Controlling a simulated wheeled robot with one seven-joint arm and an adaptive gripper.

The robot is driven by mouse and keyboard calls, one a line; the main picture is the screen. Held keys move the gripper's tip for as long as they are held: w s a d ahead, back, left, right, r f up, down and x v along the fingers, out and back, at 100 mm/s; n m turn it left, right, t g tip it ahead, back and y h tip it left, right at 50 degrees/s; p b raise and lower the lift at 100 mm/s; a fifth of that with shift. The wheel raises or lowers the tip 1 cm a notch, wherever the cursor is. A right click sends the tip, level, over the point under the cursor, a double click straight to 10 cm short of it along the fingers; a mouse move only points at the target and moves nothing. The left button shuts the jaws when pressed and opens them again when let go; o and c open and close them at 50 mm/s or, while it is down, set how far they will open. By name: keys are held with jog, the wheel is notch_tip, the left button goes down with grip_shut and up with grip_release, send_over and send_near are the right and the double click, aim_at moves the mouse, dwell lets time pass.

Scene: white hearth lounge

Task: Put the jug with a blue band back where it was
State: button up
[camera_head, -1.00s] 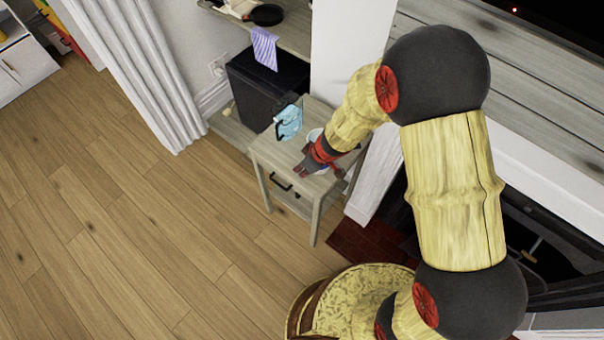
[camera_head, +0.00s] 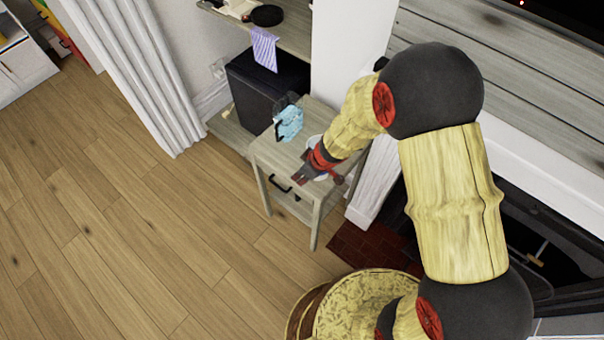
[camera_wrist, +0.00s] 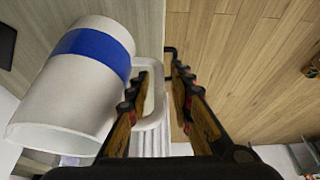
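The jug with a blue band (camera_wrist: 75,85) is white and fills the left of the wrist view, its mouth toward the lower left. Its handle (camera_wrist: 158,105) points toward my gripper (camera_wrist: 160,85). The two fingers are apart, one on each side of the handle's outer bar, with a gap visible on the right. In the head view my gripper (camera_head: 305,172) is over the front right of a small grey wooden side table (camera_head: 272,152). A pale part of the jug (camera_head: 313,143) shows behind it; the rest is hidden by my wrist.
A light blue item (camera_head: 289,123) stands on the table's back left. A black box (camera_head: 265,88) is behind the table, under a shelf with a striped cloth (camera_head: 265,48). A white wall post (camera_head: 348,55) rises at the right. Wooden floor (camera_head: 150,230) is clear at left.

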jog(key=shift+o, duration=0.3)
jog(key=p+v, duration=0.8)
jog(key=v, duration=0.4)
jog(key=w+d+r+m+t+h, duration=0.1)
jog(key=w+d+r+t, duration=0.1)
jog(key=w+d+r, duration=0.35)
jog(key=w+d+r+m+t+h, duration=0.1)
jog(key=w+d+r+m+t, duration=0.1)
jog(key=r, duration=0.6)
jog(key=s+d+r+m+t+h, duration=0.1)
jog(key=s+d+r+m+h, duration=0.15)
jog(key=d+r, duration=0.65)
jog(key=s+d+r+m+h, duration=0.2)
jog(key=s+d+r+m, duration=0.25)
jog(key=s+r, duration=0.5)
jog(key=s+a+r+g+y, duration=0.1)
jog(key=s+a, duration=0.1)
jog(key=s, duration=0.4)
jog(key=s+a+r+m+g+y, duration=0.1)
jog(key=s+a+y, duration=0.1)
jog(key=s, duration=0.5)
jog(key=shift+a, duration=0.35)
jog(key=shift+f, duration=0.15)
